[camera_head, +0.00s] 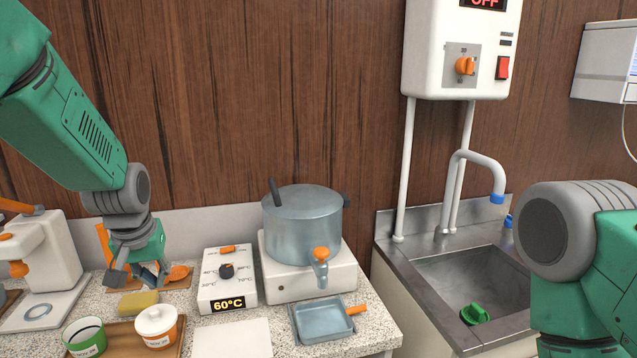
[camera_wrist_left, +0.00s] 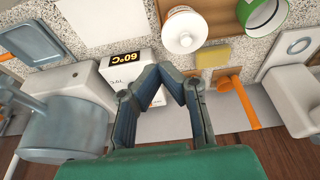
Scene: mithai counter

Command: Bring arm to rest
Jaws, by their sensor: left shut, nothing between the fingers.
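My left gripper (camera_head: 140,277) hangs over the counter at the left in the head view, above the speckled top and left of the control box. In the left wrist view its fingers (camera_wrist_left: 168,72) come together at the tips with nothing between them. My right arm comes in at the right edge of the head view. Its gripper is below the frame and hidden.
A control box (camera_head: 227,280) reading 60°C stands beside a steel pot (camera_head: 305,225) with a tap. A white lidded tub (camera_head: 156,322) and a green-rimmed cup (camera_head: 84,337) stand in front. A yellow sponge (camera_head: 138,302) lies near the gripper. A sink (camera_head: 465,280) is at right.

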